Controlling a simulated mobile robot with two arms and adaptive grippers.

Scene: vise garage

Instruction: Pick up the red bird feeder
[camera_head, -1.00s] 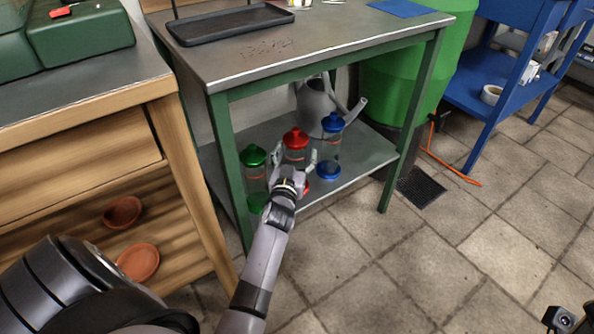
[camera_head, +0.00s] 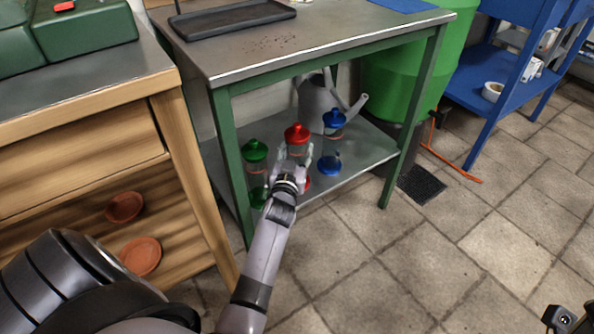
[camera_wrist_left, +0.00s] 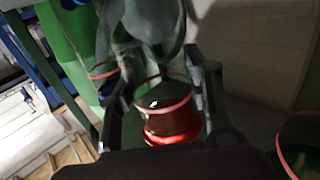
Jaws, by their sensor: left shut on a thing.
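The red bird feeder (camera_head: 297,133) is a clear cylinder with a red lid and red base. It stands upright on the lower shelf of the green-framed bench, between the green feeder (camera_head: 254,150) and the blue feeder (camera_head: 334,119). My left gripper (camera_head: 294,163) is shut on its body from the front, one finger on each side, hiding part of it. In the left wrist view, the red feeder (camera_wrist_left: 170,118) sits between the two fingers of my left gripper (camera_wrist_left: 167,95). Whether its base touches the shelf is hard to tell. My right gripper's fingers are not in view.
A grey watering can (camera_head: 315,98) stands behind the feeders. The bench top (camera_head: 270,55) is above them, with a green front leg (camera_head: 228,150) left of my arm. A wooden cabinet (camera_head: 90,150) is at left. The tiled floor in front is clear.

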